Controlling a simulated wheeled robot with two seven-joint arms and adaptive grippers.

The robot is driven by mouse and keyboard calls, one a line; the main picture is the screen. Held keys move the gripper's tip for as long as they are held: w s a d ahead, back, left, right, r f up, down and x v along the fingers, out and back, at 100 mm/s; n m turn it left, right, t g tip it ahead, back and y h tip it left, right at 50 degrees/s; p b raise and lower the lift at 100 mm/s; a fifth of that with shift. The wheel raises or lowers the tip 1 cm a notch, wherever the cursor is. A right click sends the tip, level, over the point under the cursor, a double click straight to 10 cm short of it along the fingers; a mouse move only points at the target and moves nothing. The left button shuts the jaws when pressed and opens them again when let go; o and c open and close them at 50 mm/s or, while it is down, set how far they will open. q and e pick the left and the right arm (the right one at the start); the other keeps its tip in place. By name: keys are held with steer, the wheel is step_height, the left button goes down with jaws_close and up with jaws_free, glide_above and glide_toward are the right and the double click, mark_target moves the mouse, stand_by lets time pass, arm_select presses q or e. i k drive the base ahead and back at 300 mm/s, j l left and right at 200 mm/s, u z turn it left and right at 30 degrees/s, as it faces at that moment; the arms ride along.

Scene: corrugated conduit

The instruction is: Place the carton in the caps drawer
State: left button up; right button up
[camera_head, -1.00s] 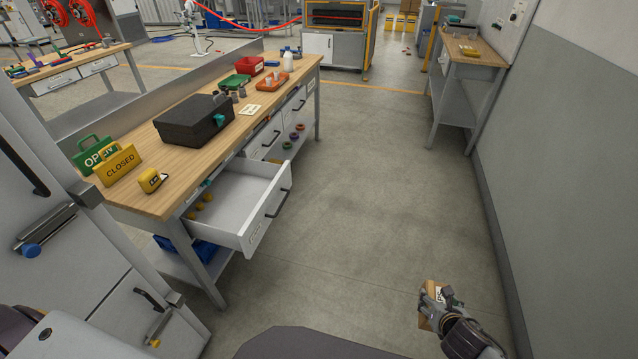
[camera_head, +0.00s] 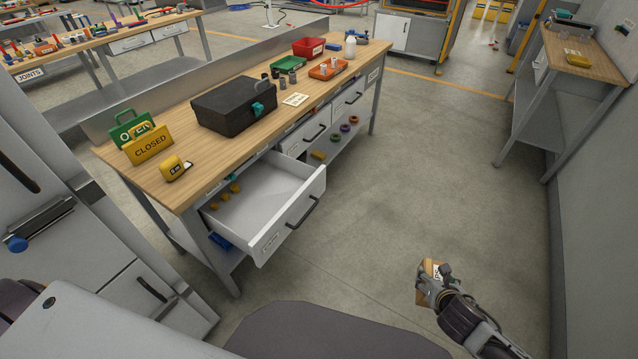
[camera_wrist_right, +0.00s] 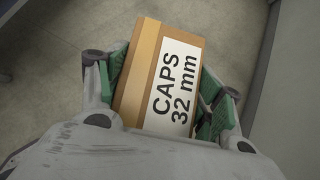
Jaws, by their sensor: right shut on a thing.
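The carton is brown cardboard with a white label reading "CAPS 32 mm" in the right wrist view (camera_wrist_right: 150,80). In the head view the carton (camera_head: 426,283) is small at the lower right, held above the floor. My right gripper (camera_head: 437,280) is shut on it, with green finger pads on both sides. The open drawer (camera_head: 297,205) is pulled out from the workbench, left of my right gripper and apart from it. Several small yellow caps lie at the drawer's back left. The label on its front is too small to read. My left gripper is not in view.
The wooden workbench (camera_head: 228,140) carries a black toolbox (camera_head: 230,104), a yellow CLOSED sign (camera_head: 150,145), a yellow tape measure (camera_head: 174,168), and red (camera_head: 309,47) and green trays. Clear floor lies between the drawer and the right wall. A second bench (camera_head: 580,60) stands at the back right.

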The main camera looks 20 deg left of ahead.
mark_target(277, 197)
steer(key=i+l+u, duration=0.65)
steer(key=i, duration=0.1)
